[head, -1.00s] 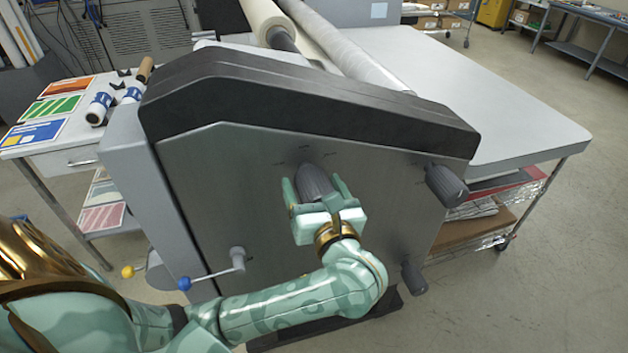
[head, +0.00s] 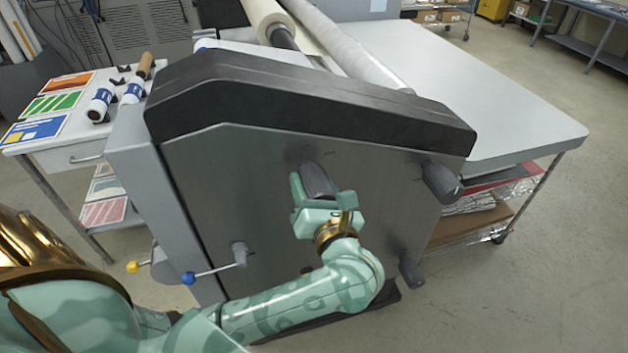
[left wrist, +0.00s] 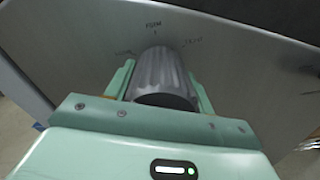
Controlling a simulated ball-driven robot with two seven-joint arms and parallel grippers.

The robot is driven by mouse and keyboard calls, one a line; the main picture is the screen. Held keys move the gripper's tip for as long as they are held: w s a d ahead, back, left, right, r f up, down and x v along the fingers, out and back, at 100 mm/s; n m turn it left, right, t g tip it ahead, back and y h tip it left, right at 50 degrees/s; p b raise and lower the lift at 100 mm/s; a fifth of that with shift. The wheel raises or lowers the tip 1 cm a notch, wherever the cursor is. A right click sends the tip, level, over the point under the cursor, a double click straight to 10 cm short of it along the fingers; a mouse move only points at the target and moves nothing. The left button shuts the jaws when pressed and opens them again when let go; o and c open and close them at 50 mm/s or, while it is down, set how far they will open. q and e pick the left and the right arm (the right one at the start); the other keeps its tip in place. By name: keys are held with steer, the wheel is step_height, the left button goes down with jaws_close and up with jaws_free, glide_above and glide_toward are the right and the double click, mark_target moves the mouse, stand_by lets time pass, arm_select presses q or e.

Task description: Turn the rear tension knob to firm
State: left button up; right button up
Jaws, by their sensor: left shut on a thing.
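A ribbed dark grey knob (head: 316,180) sits high on the grey side panel (head: 240,180) of the laminator. My left gripper (head: 322,186) is shut on this knob. In the left wrist view the knob (left wrist: 162,75) stands between the two pale green fingers (left wrist: 160,88). Small lettering lies around it on the panel; the top word (left wrist: 153,25) seems to read FIRM, the side words are too blurred to read. I cannot tell a pointer mark on the knob. A second dark knob (head: 442,183) is at the panel's right edge. My right gripper is not in view.
A crank with a blue handle (head: 188,278) sticks out at the panel's lower left. Another dark knob (head: 411,273) is low on the right, beside my left arm. A side table (head: 60,150) with printed sheets stands left. Floor at right is clear.

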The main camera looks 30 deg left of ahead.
arm_select(q)
steer(key=m+p, duration=0.3)
steer(key=shift+r+m, duration=0.2)
steer(key=shift+m, duration=0.1)
steer(key=shift+f+m+p, duration=0.15)
steer(key=shift+m+p, duration=1.45)
steer(key=shift+m, duration=0.1)
steer(key=o, duration=1)
steer(key=shift+c, duration=0.2)
